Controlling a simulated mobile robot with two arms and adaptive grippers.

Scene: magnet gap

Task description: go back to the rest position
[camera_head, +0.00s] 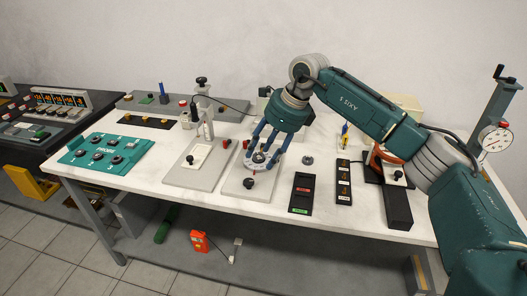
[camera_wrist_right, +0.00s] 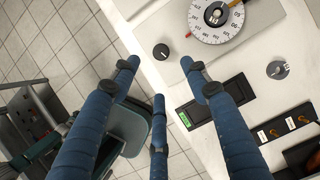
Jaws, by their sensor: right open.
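My right gripper (camera_head: 262,152) hangs over the middle of the white table, with its blue fingers spread around the round dial (camera_head: 258,160) as the head view shows it. In the right wrist view the gripper (camera_wrist_right: 158,72) is open and its fingers hold nothing. There the dial (camera_wrist_right: 208,32), white with a graduated scale, lies beyond the fingertips at the top, apart from them. A black knob (camera_wrist_right: 161,52) on the same grey plate shows between two fingers. My left gripper is in neither view.
The white table (camera_head: 345,222) carries a black box with red and green labels (camera_head: 304,192), a switch strip (camera_head: 343,182), a teal panel (camera_head: 105,153) and a grey fixture (camera_head: 200,165). A dial gauge on a stand (camera_head: 495,138) rises at the right, near my arm.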

